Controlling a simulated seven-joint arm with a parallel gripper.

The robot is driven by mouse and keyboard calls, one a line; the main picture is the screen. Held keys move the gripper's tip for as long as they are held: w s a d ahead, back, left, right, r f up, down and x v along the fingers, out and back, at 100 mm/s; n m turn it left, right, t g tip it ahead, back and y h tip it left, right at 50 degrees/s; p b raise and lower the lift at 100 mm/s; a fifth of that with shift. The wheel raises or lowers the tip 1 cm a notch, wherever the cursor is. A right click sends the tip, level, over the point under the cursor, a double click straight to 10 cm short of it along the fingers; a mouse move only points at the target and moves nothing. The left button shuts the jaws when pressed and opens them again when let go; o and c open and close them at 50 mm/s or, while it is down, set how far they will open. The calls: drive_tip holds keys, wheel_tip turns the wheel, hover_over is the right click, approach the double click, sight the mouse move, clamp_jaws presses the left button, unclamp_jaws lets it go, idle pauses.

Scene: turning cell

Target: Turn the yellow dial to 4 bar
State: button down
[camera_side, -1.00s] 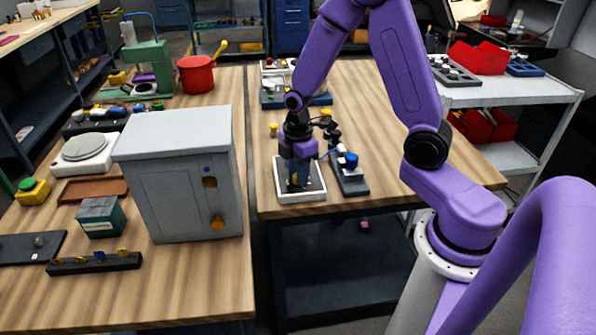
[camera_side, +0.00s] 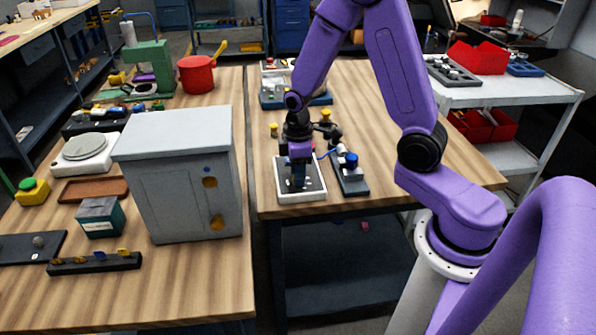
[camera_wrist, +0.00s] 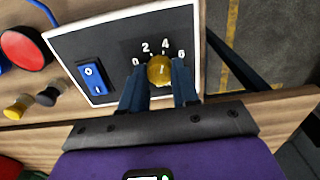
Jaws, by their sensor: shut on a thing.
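The yellow dial (camera_wrist: 159,70) sits on a dark panel (camera_wrist: 125,32) with a pale border. The white figures 0, 2, 4 and 6 run in an arc around the dial's far side. My gripper (camera_wrist: 159,88) is shut on the dial, one dark blue finger on each side. In the side view my gripper (camera_side: 299,186) points down onto the panel (camera_side: 317,187) near the bench's front edge and hides the dial.
A blue rocker switch (camera_wrist: 94,77) is on the same panel, left of the dial. Close right of the panel in the side view stands a dark base with a blue knob (camera_side: 350,159). A grey cabinet (camera_side: 180,175) stands on the left bench across a gap.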

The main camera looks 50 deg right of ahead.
drive_tip(key=c, duration=0.8)
unclamp_jaws()
drive_tip(key=shift+c, duration=0.2)
wheel_tip(320, 180, up, 18)
drive_tip(key=shift+f, duration=0.2)
drive_tip(key=s+a+f+n, duration=0.1)
drive_tip(key=s+a+f, duration=0.1)
drive_tip(key=s, duration=0.9)
drive_tip(key=s+a+f+n, duration=0.2)
drive_tip(key=s+a, duration=0.3)
drive_tip(key=s, duration=0.6)
drive_tip(key=shift+s+a+f+n, duration=0.3)
drive_tip(key=shift+s+f, duration=0.1)
